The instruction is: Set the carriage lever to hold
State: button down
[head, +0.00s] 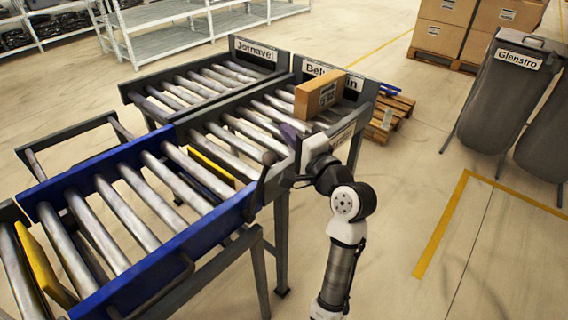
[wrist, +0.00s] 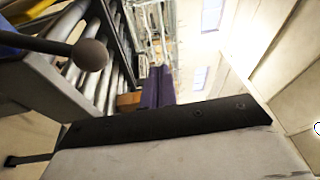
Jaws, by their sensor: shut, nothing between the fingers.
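A dark rod with a round brown knob (wrist: 92,54), which looks like the carriage lever, shows at the upper left of the wrist view. The blue roller carriage (head: 148,262) stands at the left front in the head view. My gripper (head: 291,132) is at the right side of the conveyor line, near the carriage's right end. Its purple fingers (wrist: 158,88) are shut and empty. They are apart from the knob, to its right in the wrist view.
A cardboard box (head: 317,95) sits on the nearer lane. A grey bin labelled Glenstro (head: 495,95) and a wooden pallet (head: 385,120) stand right. The floor at front right is clear.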

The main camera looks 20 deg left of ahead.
jog(key=s+d+f+m+g, duration=0.1)
jog(key=d+f+m, duration=0.3)
jog(key=d+f, duration=0.4)
jog(key=shift+s+f+g+b, duration=0.3)
jog(key=shift+f+g+b, duration=0.05)
jog(key=shift+g, duration=0.55)
jog(key=w+a+r+p, duration=0.1)
jog(key=a+p, duration=0.2)
jog(key=a, duration=0.6)
jog(key=shift+w+a, duration=0.15)
jog(key=shift+a+r, duration=0.1)
jog(key=shift+a, duration=0.05)
